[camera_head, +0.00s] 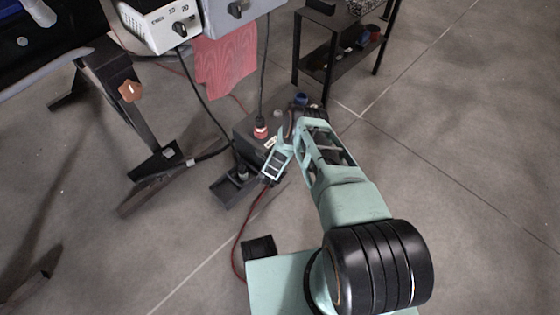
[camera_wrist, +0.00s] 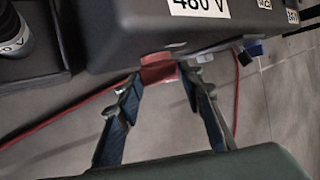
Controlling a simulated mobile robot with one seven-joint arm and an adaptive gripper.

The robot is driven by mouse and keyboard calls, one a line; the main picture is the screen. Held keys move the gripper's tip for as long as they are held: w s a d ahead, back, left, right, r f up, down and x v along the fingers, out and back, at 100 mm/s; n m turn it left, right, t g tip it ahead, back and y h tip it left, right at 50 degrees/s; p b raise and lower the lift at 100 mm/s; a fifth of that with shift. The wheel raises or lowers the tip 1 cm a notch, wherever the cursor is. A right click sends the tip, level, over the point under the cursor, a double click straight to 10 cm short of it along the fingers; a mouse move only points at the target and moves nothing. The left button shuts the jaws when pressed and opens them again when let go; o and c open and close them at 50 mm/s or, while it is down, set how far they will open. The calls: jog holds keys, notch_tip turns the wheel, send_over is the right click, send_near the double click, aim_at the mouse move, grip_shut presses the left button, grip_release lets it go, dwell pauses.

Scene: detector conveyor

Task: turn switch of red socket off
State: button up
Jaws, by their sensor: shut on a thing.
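A dark grey socket box (camera_wrist: 105,22) labelled "480 V" fills the top of the wrist view. It also shows in the head view (camera_head: 244,141), partly behind my arm. A red block (camera_wrist: 158,70) sticks out at the box's lower edge, between my fingertips. I cannot tell whether it is the red socket's body or its switch. My gripper (camera_wrist: 160,84) is shut on this red block, one finger on each side. In the head view my gripper (camera_head: 268,178) points down beside the box; its fingertips are hard to make out.
A blue socket (camera_wrist: 253,47) is at the box's right. A small black tray (camera_head: 232,188) holding a dark round item stands left of my gripper. A red cable (camera_head: 240,240) runs along the floor. A black shelf (camera_head: 335,70) stands behind; the floor at right is clear.

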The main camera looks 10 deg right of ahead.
jog(key=t+h, duration=0.1)
jog(key=b, duration=0.1)
jog(key=n+t+h+b, duration=0.1)
jog(key=shift+s+a+f+t+h, duration=0.15)
jog(key=shift+a+f+t+h, duration=0.15)
jog(key=shift+f, duration=0.1)
dwell(0.5)
jog(key=o, duration=1.2)
jog(key=shift+c, duration=0.2)
jog(key=v, duration=1.2)
jog(key=shift+f, duration=0.15)
